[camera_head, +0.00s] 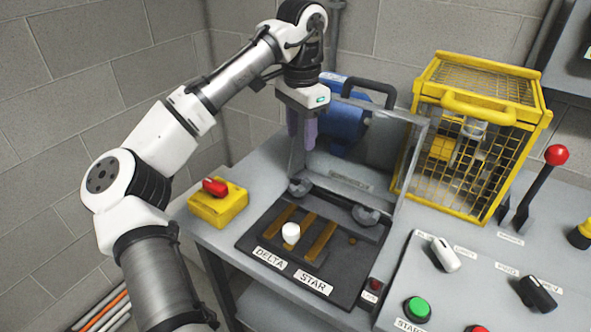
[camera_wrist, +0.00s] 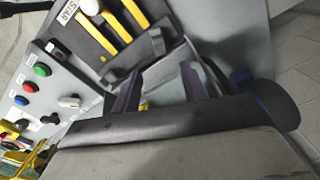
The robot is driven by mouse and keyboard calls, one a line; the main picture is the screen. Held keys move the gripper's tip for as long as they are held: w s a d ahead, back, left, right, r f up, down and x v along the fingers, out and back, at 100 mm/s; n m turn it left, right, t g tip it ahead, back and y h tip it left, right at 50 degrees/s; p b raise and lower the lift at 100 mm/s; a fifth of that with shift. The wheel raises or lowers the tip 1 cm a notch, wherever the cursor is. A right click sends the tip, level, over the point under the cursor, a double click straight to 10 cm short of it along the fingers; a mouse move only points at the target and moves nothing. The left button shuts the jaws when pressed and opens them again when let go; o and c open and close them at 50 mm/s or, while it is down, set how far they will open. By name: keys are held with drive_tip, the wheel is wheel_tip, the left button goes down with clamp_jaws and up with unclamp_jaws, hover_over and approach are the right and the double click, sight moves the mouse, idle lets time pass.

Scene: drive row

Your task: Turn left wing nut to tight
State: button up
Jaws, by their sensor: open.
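The left wing nut (camera_head: 299,187) is a grey knob with wings at the far left corner of the dark terminal panel (camera_head: 252,243). It also shows in the wrist view (camera_wrist: 157,40), beyond the fingertips. The right wing nut (camera_head: 366,215) is a similar grey knob at the panel's far right. My gripper (camera_head: 301,148) points down above the left wing nut, its purple fingers apart and empty. A gap shows between the fingertips and the nut in the head view. I cannot tell the nut's tightness.
A clear raised cover (camera_head: 424,150) stands behind the panel, with a blue motor (camera_head: 342,125) beyond. A yellow mesh cage (camera_head: 468,195) stands right. A yellow box with a red switch (camera_head: 215,187) sits left. A white-knobbed handle (camera_head: 291,233) rises from the panel between brass bars.

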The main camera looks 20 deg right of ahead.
sight(300, 183)
drive_tip(key=f, duration=1.3)
drive_tip(key=shift+s+f, duration=0.2)
drive_tip(key=shift+f, duration=0.1)
